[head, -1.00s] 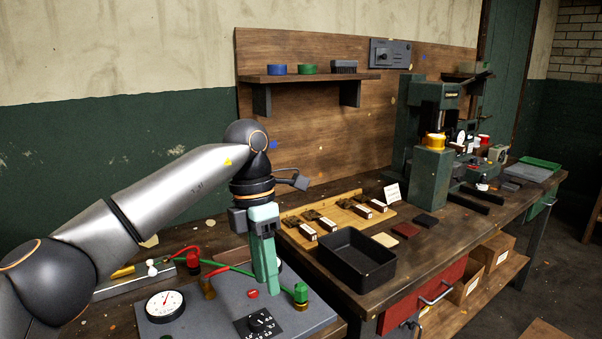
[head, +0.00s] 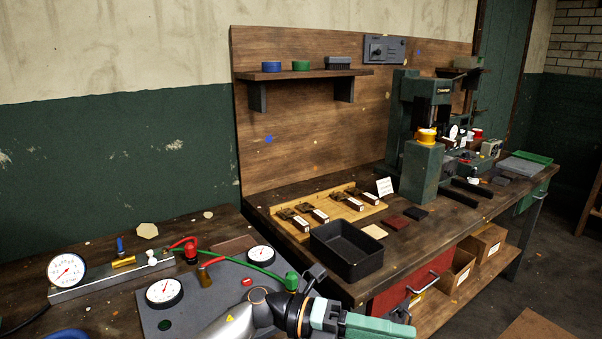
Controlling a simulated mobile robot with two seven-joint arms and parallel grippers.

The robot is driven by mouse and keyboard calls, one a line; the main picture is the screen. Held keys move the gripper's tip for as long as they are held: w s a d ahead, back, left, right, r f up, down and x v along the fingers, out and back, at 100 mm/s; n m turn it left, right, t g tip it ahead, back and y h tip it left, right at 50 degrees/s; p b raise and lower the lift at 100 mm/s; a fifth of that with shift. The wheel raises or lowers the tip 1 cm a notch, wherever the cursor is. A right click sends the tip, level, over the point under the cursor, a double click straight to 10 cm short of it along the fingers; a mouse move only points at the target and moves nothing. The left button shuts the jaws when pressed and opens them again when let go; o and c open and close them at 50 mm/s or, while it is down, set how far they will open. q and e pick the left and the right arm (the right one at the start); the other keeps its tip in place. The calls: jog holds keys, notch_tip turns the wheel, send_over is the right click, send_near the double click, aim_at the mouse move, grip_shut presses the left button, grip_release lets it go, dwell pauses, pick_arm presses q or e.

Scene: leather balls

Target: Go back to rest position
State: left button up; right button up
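My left gripper (head: 384,327) is low at the bottom edge of the head view, its green fingers pointing right. It is in front of the black open tray (head: 347,250) and the bench front, apart from the things on the bench. The fingers overlap from this side, so I cannot tell whether they are open or shut. I see nothing held in them. My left arm comes up from the bottom edge and covers part of the grey test panel (head: 185,285). My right gripper is not in view.
A wooden board (head: 298,228) with several small parts lies behind the tray. A green press (head: 423,150) stands farther right. A red drawer (head: 405,288) is below.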

pick_arm(q)
jog(key=w+a+f+n+t+y+p, duration=0.1)
jog(key=w+a+f+n+t+y, duration=0.1)
jog(key=a+f+n+t, duration=0.45)
jog(key=w+a+f+n+t+y+p, duration=0.15)
jog(key=a+n+t, duration=0.25)
jog(key=n+t, duration=0.7)
jog(key=w+a+f+n+t+y, duration=0.1)
jog(key=a+f+n+t+y, duration=0.3)
jog(key=n, duration=0.9)
jog(key=s+a+f+n+g+y+p, duration=0.1)
jog(key=s+a+f+n+g+y, duration=0.6)
jog(key=s+a+f, duration=0.8)
jog(key=s+f+n, duration=0.3)
jog(key=s, duration=0.1)
jog(key=shift+a+f+y, duration=0.35)
